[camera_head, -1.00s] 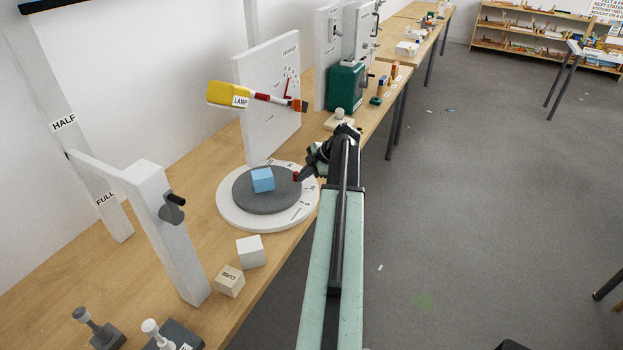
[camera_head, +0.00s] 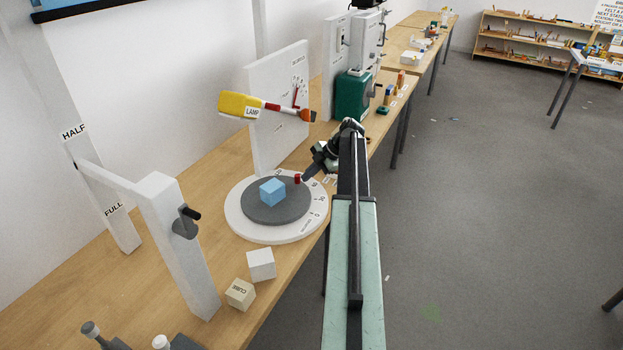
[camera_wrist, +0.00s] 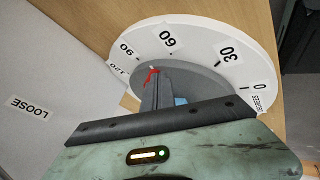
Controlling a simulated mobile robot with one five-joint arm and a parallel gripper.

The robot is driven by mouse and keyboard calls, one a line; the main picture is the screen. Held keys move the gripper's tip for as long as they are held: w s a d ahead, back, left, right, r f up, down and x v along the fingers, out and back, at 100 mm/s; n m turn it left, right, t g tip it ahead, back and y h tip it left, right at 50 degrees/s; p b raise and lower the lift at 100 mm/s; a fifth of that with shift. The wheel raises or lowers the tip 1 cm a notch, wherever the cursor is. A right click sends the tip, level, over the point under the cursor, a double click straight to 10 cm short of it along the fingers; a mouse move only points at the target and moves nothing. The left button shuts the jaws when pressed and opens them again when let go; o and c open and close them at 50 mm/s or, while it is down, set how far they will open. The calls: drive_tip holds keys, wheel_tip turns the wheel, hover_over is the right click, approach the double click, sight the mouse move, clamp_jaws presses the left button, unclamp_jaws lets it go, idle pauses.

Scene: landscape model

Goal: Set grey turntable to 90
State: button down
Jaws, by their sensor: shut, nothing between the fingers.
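The grey turntable (camera_head: 262,212) is a dark disc on a white dial ring (camera_head: 245,228), whose labels 0, 30, 60, 90 and 120 show in the wrist view (camera_wrist: 205,48). A blue cube (camera_head: 272,192) sits on the disc. A red peg (camera_head: 297,178) stands near the disc's far right rim. My gripper (camera_head: 306,178) is shut, with its tips beside the peg. In the wrist view, the fingers (camera_wrist: 157,88) partly hide the red peg (camera_wrist: 152,76), which is near the 90 and 120 labels; I cannot tell the exact reading.
A white panel (camera_head: 275,125) stands behind the dial, with a yellow LAMP-labelled piece (camera_head: 237,105) before it. A white block (camera_head: 261,264) and a CUBE-labelled block (camera_head: 240,294) lie in front. A white post (camera_head: 180,245) stands left. Open floor lies right.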

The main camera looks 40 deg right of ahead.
sight(293, 179)
drive_tip(key=shift+w+d, duration=0.1)
drive_tip(key=shift+w, duration=1.65)
drive_tip(key=shift+s+d, duration=0.3)
drive_tip(key=shift+s, duration=0.2)
drive_tip(key=s+d, duration=0.1)
drive_tip(key=s+r+p, duration=0.1)
drive_tip(key=shift+s+d, duration=0.35)
drive_tip(key=shift+d, duration=0.05)
drive_tip(key=s+d+r+p, duration=0.2)
drive_tip(key=d+r+p, duration=0.3)
drive_tip(key=r+p, duration=0.2)
drive_tip(key=shift+d, duration=0.1)
